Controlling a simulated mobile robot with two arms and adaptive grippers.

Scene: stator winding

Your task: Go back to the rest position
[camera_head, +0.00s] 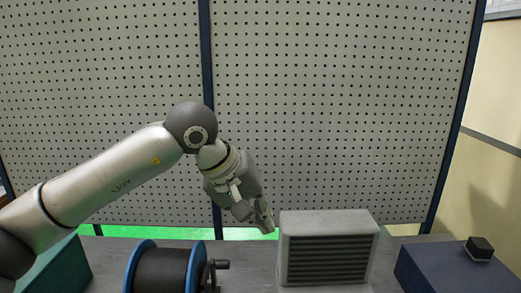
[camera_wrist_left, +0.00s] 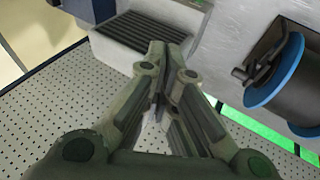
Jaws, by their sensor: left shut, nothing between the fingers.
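My left gripper (camera_head: 264,222) hangs at the end of my left arm, just left of and slightly above a grey slotted block. It points down and to the right, above the table. In the left wrist view my left gripper (camera_wrist_left: 166,85) has its fingers shut, with nothing between them. My right gripper is not in view.
The grey slotted block (camera_head: 328,248) stands on the table (camera_head: 244,262); it also shows in the left wrist view (camera_wrist_left: 135,28). A blue-rimmed black spool (camera_head: 162,270) with a crank is to its left. A dark blue box (camera_head: 448,270) is at right. A perforated panel (camera_head: 340,110) stands behind.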

